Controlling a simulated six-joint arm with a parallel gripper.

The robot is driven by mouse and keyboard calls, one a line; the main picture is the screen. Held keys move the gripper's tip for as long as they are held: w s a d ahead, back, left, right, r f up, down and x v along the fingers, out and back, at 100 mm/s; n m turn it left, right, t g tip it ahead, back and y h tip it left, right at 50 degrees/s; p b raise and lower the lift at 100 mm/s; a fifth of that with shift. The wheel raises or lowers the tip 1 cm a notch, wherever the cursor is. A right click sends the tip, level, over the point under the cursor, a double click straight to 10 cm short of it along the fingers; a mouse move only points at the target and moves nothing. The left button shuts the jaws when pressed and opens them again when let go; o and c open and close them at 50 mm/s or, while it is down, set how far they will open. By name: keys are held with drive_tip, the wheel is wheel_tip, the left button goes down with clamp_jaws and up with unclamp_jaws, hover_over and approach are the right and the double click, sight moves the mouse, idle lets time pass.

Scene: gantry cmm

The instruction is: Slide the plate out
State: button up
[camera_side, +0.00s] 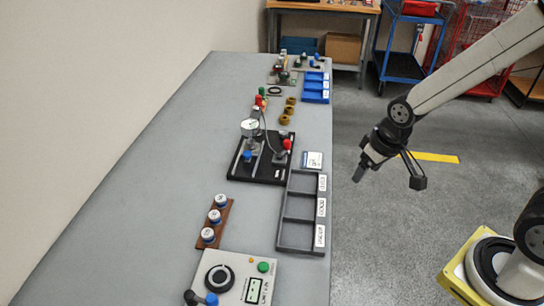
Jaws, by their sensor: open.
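My gripper (388,181) is at the right, in the air beyond the table's right edge. Its two dark fingers are apart and nothing shows between them. A black base plate (238,174) lies on the table to the left of my gripper. A dial gauge (250,127), a red knob (287,144) and a blue knob (248,156) stand on it. Which part the task calls the plate cannot be told for sure. My gripper touches nothing on the table.
A grey three-compartment tray (281,221) with labels lies along the grey table's (150,180) right edge. A small card (313,160) lies behind it. A wooden rack (229,212), a control box (263,286) and a blue tray (316,83) also stand there. The table's left side is clear.

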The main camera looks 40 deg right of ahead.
drive_tip(key=w+a+m, duration=0.1)
drive_tip(key=w+a, duration=0.3)
drive_tip(key=w, duration=1.2)
drive_tip(key=m+t+h, duration=0.1)
drive_tip(key=m+t, duration=0.1)
approach(247, 153)
drive_tip(key=shift+w+a+f, duration=0.15)
drive_tip(key=shift+w+f, duration=0.1)
drive_tip(key=shift+f+g, duration=0.1)
drive_tip(key=shift+g, duration=0.2)
drive_tip(key=shift+d+x, duration=0.2)
drive_tip(key=shift+x, duration=3.55)
